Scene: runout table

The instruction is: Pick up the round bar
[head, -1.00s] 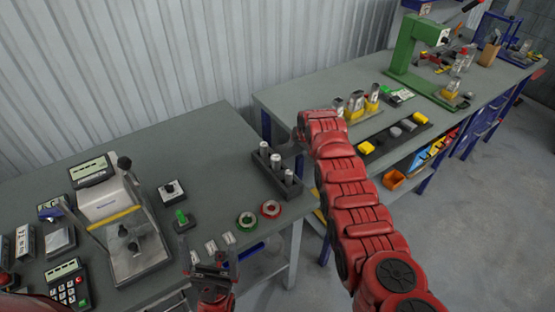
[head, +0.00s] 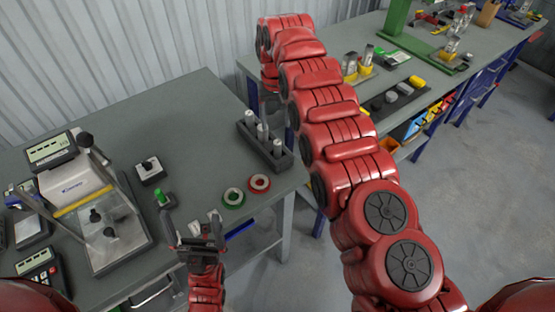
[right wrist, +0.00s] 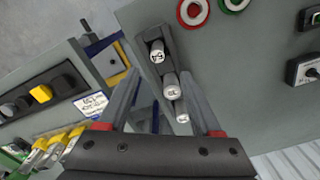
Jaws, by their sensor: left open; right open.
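Several round bars stand upright in a dark rack (head: 284,162) near the right edge of the left bench; three light-topped ones show, the near one (head: 277,147), the middle one (head: 262,131) and the far one (head: 250,117). In the right wrist view the bars (right wrist: 157,52) show marked end faces, in the rack (right wrist: 146,33). My right gripper (right wrist: 161,76) is open and empty, its fingers either side of the rack in that picture; contact cannot be told. My left gripper (head: 200,236) is open and empty, over the bench's front edge.
A green ring (head: 233,198) and a red ring (head: 259,183) lie in front of the rack. A second bench with a green press (head: 396,22) stands beyond a gap.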

